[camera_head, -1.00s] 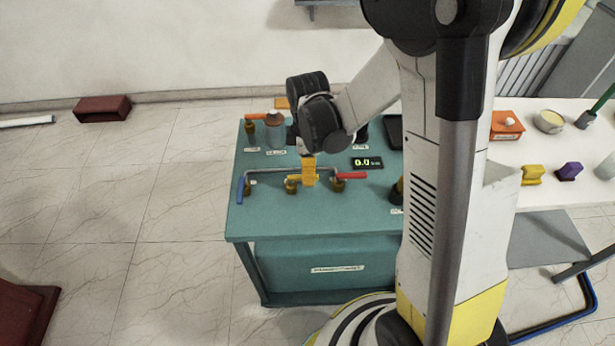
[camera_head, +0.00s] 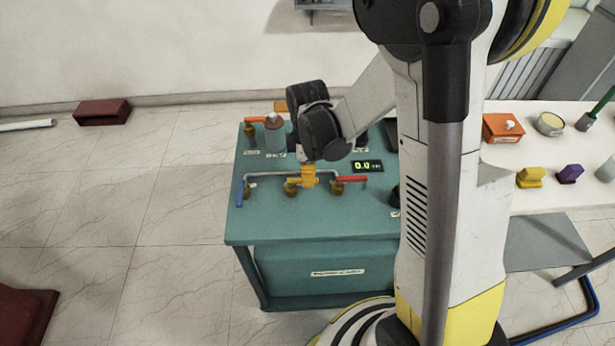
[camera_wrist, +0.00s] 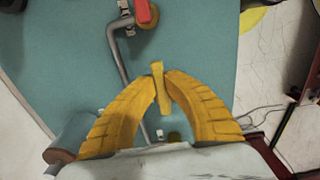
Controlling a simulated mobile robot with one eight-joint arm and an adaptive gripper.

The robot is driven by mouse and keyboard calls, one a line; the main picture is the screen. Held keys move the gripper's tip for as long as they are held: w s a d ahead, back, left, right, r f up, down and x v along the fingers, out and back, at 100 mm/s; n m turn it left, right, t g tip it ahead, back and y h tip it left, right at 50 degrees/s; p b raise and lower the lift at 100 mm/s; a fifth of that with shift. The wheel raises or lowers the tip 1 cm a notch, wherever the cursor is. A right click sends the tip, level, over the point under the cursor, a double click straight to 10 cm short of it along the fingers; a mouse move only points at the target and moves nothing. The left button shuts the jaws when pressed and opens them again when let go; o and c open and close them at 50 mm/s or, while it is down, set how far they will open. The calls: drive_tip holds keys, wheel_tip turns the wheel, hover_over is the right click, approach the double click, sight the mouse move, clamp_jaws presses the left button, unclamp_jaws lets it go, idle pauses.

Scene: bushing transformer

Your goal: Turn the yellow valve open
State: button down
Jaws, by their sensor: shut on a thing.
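The yellow valve (camera_head: 291,188) sits on the pipe at the front of the teal cabinet top, between a blue-handled valve (camera_head: 240,193) at left and a red-handled valve (camera_head: 350,180) at right. Its yellow handle points right, roughly along the pipe. My gripper (camera_head: 309,180) reaches down over it with yellow fingers. In the wrist view, my fingertips are shut on the yellow handle (camera_wrist: 160,85), one on each side. The fingers partly hide the handle in the head view. The red-handled valve also shows in the wrist view (camera_wrist: 146,13).
The grey pipe (camera_wrist: 115,45) runs close beside my fingers. An orange-handled valve (camera_head: 250,128) and a grey cylinder (camera_head: 274,135) stand at the cabinet's back left. A display (camera_head: 367,166) is at right. A white table (camera_head: 540,190) with several objects stands further right.

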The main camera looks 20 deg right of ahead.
drive_tip(key=m, duration=0.1)
drive_tip(key=s+m+b, duration=0.1)
drive_tip(key=m, duration=0.1)
drive_tip(key=a+m, duration=0.1)
drive_tip(key=m, duration=0.1)
drive_tip(key=shift+s, duration=0.4)
drive_tip(key=m, duration=0.1)
drive_tip(key=a+m, duration=0.1)
drive_tip(key=m, duration=0.1)
drive_tip(key=s+m+b, duration=0.1)
drive_tip(key=shift+a+m, duration=0.3)
drive_tip(key=shift+m, duration=0.1)
drive_tip(key=m, duration=0.1)
drive_tip(key=a+m, duration=0.1)
drive_tip(key=m, duration=0.2)
drive_tip(key=shift+s+a+b, duration=0.15)
drive_tip(key=shift+a+b, duration=0.2)
drive_tip(key=shift+b, duration=0.05)
drive_tip(key=shift+a+m, duration=0.35)
drive_tip(key=shift+m, duration=0.65)
drive_tip(key=shift+a+m, duration=0.3)
drive_tip(key=shift+m, duration=0.7)
drive_tip(key=c, duration=1.4)
unclamp_jaws()
